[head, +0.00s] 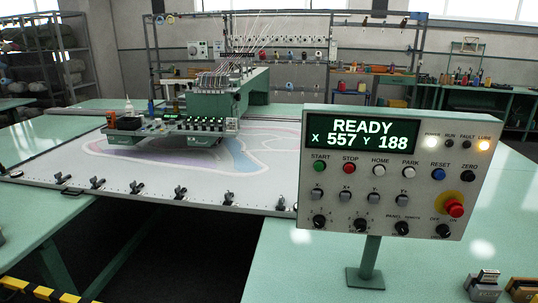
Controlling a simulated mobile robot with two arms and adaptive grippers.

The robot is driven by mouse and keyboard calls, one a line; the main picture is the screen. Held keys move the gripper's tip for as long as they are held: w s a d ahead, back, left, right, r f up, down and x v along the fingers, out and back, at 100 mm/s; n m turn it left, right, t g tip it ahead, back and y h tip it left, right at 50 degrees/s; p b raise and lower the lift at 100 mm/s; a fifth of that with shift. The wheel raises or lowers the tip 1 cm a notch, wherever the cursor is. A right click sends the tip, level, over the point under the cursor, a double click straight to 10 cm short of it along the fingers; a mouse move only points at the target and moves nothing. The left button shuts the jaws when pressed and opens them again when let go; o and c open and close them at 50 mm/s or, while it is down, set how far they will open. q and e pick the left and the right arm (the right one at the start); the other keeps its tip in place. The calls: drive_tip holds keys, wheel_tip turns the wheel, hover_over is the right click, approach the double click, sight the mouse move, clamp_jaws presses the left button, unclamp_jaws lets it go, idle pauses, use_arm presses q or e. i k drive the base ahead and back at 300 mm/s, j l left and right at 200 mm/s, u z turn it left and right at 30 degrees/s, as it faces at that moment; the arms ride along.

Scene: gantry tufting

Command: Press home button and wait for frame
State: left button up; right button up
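The control panel (285,218) stands on a post at the right in the head view. Its screen (358,132) reads READY, X 557, Y 188. The white home button (380,171) is in the upper button row, between the red STOP button (349,169) and the PARK button (410,173). The frame (105,200) holds a pale cloth with a partly coloured pattern, and black clamps line its near edge. The green tufting head (205,105) is over the cloth, left of the picture's middle. Neither of my grippers is in view.
A red emergency-stop knob (454,208) sits low on the panel's right side. The POWER and LUBE lamps are lit. Small blocks (484,286) lie on the green table at lower right. A yellow-black striped edge (40,290) is at lower left. Space before the panel is clear.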

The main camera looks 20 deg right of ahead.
sight(379, 170)
drive_tip(key=z, duration=1.5)
